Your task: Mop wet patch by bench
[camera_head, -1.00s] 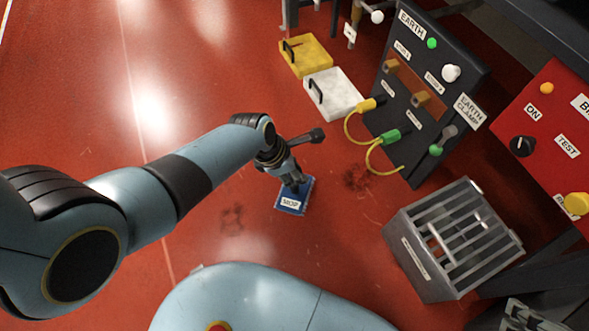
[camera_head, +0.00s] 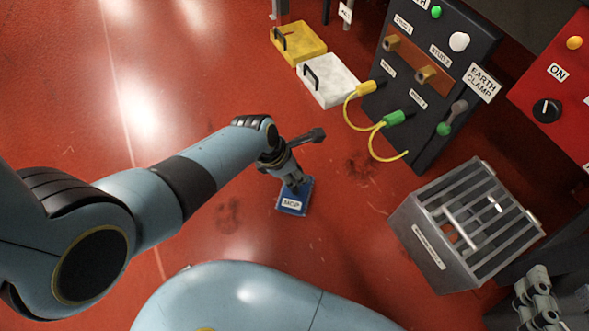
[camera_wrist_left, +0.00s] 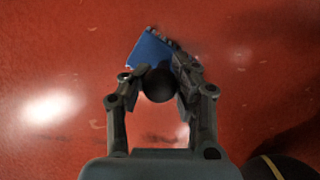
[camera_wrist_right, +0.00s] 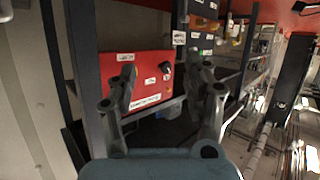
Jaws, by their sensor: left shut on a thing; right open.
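The mop (camera_head: 292,202) is a blue pad with a MOP label, flat on or close to the red floor. My left gripper (camera_head: 293,180) is above it, shut on its dark round knob. The left wrist view shows the knob (camera_wrist_left: 158,85) between the fingers, with the blue pad (camera_wrist_left: 149,50) beyond. Dark blotches mark the floor right of the mop (camera_head: 362,167) and left of it (camera_head: 229,215); I cannot tell which is wet. The bench is not clearly identifiable. My right gripper (camera_wrist_right: 165,92) is open and empty, facing a red panel (camera_wrist_right: 140,78).
A grey slatted crate (camera_head: 430,262) stands right of the mop. A dark earth-clamp board (camera_head: 400,110) with yellow-green leads (camera_head: 372,140) stands beyond. A white box (camera_head: 335,88) and yellow box (camera_head: 305,42) lie left of it. Floor left of the mop is open.

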